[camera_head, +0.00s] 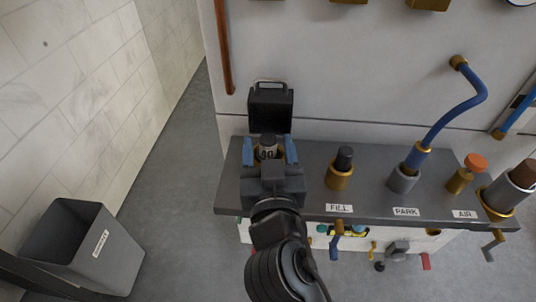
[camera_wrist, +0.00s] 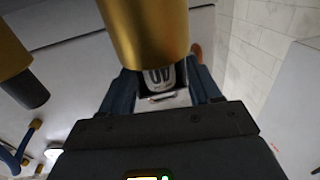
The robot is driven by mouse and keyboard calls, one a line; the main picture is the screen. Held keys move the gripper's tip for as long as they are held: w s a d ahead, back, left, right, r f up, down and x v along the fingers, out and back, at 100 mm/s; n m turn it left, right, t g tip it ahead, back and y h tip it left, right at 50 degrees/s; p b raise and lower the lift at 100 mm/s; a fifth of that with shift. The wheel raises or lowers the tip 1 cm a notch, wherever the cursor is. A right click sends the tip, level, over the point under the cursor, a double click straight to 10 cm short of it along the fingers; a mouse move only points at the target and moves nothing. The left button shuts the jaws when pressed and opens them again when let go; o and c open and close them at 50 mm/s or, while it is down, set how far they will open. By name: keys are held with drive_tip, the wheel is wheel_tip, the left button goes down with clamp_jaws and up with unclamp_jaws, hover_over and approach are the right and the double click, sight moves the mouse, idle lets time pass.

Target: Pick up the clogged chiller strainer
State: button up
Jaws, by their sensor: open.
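My gripper (camera_head: 270,153) is open, with its blue fingers on either side of a small cylinder (camera_head: 267,149). This cylinder has a dark top, a pale band with dark markings and some brass colour at its edge. It seems to be the strainer, but I cannot tell for certain. My gripper body hides its lower part. In the wrist view, a large brass cylinder (camera_wrist: 147,32) fills the top centre, in front of the fingers. A pale piece with dark markings (camera_wrist: 160,76) shows beyond it. I cannot tell whether the fingers touch anything.
A black box with a handle (camera_head: 270,106) stands behind my gripper. On the grey shelf (camera_head: 318,160), stations labelled FILL (camera_head: 339,208), PARK (camera_head: 406,212) and AIR (camera_head: 465,214) stand to the right. A grey bin (camera_head: 85,248) sits on the floor at left; the floor beside it is clear.

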drive_tip(key=shift+w+a, duration=0.1)
drive_tip(key=shift+w, duration=0.65)
drive_tip(key=c, duration=1)
